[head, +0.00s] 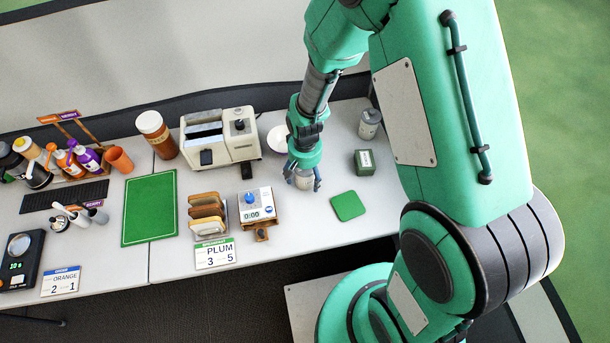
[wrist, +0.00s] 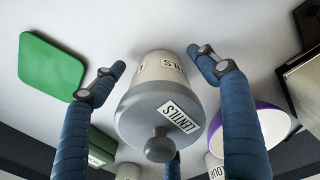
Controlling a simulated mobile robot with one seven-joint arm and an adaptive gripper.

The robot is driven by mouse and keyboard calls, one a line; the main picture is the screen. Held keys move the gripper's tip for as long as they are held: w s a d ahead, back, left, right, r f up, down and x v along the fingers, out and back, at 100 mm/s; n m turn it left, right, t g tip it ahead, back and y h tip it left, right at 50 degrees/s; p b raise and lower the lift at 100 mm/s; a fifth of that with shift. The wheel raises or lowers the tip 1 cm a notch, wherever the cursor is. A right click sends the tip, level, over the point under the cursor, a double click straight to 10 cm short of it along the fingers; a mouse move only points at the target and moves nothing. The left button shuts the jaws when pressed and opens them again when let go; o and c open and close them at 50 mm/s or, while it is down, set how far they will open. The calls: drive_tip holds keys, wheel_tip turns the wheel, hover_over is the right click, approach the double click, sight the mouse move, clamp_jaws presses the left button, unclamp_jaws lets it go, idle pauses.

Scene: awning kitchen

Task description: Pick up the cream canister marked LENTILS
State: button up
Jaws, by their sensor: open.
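The cream canister marked LENTILS (wrist: 158,66) stands upright on the counter, with a grey lid, a round knob and a LENTILS label on the lid. In the head view the canister (head: 303,182) shows under my gripper, mostly hidden by it. My gripper (head: 303,187) is open and points down over the canister. In the wrist view the blue fingers of my gripper (wrist: 157,62) stand apart, one on each side of the canister, with a third finger partly hidden behind the lid. I see gaps between the two side fingertips and the canister body.
A green square pad (head: 348,205) lies to the right of the canister. A dark green box (head: 365,162) and another grey-lidded canister (head: 369,123) stand behind right. A pale bowl (head: 277,138) is behind left.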

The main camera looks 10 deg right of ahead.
sight(306, 171)
drive_tip(key=shift+c, duration=0.2)
drive_tip(key=c, duration=1.3)
drive_tip(key=shift+r, duration=0.5)
drive_tip(key=r+p, duration=0.1)
drive_tip(key=r, duration=0.2)
drive_tip(key=shift+s+p, duration=0.2)
drive_tip(key=shift+p, duration=0.15)
drive_tip(key=s+d, duration=0.1)
drive_tip(key=s, duration=0.4)
drive_tip(key=s+p, duration=0.1)
drive_tip(key=s, duration=0.4)
drive_tip(key=s+d+r+p, duration=0.1)
drive_tip(key=s, duration=0.4)
drive_tip(key=shift+s+d, duration=0.2)
drive_tip(key=shift+d, duration=0.15)
